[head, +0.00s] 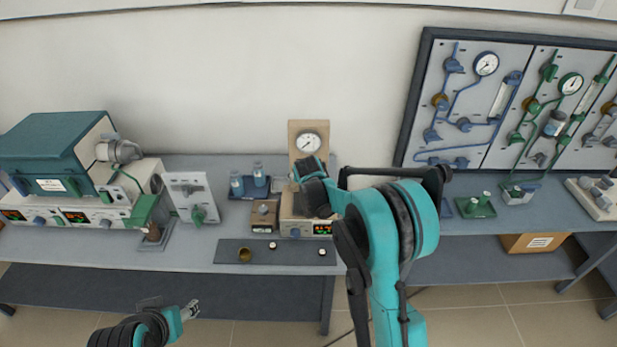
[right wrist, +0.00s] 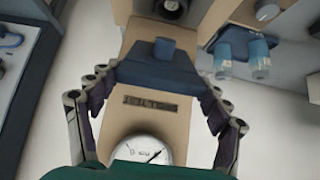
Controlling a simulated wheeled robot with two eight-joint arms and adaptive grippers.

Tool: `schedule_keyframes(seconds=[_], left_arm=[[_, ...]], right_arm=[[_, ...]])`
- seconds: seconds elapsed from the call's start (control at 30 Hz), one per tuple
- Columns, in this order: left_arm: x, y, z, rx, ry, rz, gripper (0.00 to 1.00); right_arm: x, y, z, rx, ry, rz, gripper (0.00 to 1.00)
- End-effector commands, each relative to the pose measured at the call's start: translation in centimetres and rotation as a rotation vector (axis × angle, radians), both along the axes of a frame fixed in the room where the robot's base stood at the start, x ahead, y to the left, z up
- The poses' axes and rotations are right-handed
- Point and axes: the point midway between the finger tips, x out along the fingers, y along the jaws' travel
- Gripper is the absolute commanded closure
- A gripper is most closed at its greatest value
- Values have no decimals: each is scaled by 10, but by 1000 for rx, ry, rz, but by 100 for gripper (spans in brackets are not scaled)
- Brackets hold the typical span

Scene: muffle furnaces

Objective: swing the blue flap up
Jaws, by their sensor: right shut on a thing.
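The blue flap (right wrist: 158,72), with a small blue knob on it, sits on a beige panel in the right wrist view. My right gripper (right wrist: 162,82) is shut on it, with one finger at each side edge. In the head view my right gripper (head: 308,172) is in front of the beige gauge unit (head: 308,129), just below its round dial, and hides the flap there. The dial (right wrist: 142,150) also shows in the right wrist view. My left gripper (head: 189,311) is low in the head view, off the bench front and away from the unit; its jaws are too small to read.
Blue-capped bottles (head: 237,184) stand left of the unit. A dark mat (head: 275,256) with small cups lies in front. A teal furnace (head: 58,155) stands at far left, and a panel of gauges and pipes (head: 510,105) is at right.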

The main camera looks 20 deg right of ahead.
Motion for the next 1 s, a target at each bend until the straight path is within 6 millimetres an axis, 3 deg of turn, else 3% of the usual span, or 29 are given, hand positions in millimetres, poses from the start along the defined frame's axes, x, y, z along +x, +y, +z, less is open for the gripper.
schedule_keyframes(seconds=[0.1,0.37,1.0], left_arm=[[0,0,17,0,0,0,47],[0,0,31,0,0,0,47],[0,0,38,0,0,0,47]], right_arm=[[11,-4,12,27,96,-1,75],[28,-8,19,77,273,0,75],[42,-13,22,76,272,0,75]])
